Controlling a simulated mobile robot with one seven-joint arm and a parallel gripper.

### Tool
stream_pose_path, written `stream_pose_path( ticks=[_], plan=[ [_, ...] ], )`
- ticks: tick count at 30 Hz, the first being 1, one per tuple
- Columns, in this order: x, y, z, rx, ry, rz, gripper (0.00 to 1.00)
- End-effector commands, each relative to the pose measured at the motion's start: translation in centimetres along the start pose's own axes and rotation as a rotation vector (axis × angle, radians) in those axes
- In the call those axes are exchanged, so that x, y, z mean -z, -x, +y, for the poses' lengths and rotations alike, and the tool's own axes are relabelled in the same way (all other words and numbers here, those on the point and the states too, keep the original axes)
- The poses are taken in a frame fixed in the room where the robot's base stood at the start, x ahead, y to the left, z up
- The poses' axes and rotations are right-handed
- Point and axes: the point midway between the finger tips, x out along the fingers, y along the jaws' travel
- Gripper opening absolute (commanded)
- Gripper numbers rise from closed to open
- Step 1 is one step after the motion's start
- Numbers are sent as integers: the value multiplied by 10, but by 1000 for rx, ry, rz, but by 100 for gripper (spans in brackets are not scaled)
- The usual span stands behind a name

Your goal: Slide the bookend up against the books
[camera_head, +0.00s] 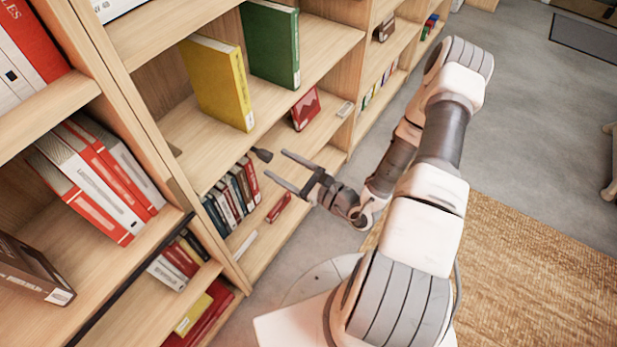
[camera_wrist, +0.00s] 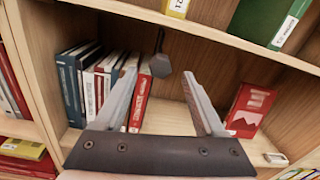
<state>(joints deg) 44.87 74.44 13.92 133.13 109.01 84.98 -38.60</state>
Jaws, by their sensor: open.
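The bookend (camera_head: 262,155) looks like a dark paddle. In the wrist view the bookend (camera_wrist: 160,65) hangs on a thin stem under the upper shelf. The row of books (camera_head: 231,197), dark blue, white and red, stands on the shelf below; in the wrist view these books (camera_wrist: 95,85) are left of the bookend, and the exact gap is unclear. My gripper (camera_head: 276,164) is open and empty, its fingers pointing into the shelf. In the wrist view the bookend shows beyond and between the fingertips of my gripper (camera_wrist: 159,74), apparently untouched.
A red book (camera_wrist: 250,110) stands at the right of the same shelf, with a small pale object (camera_wrist: 275,158) near it. A yellow book (camera_head: 220,82) and a green book (camera_head: 271,45) stand on the shelf above. The shelf board (camera_wrist: 230,45) edge lies just above my fingers.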

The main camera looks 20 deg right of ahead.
Motion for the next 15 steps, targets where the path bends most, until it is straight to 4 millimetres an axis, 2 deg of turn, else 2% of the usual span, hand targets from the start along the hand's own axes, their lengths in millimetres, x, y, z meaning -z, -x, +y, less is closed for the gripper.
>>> stream_pose_path(
  ticks=[1,6,10,15],
  plan=[
    [1,13,-2,4,-1,3,72],
    [1,50,-1,4,-1,2,72],
    [1,70,0,2,-1,3,72],
    [0,83,0,1,-1,1,72]
  ],
)
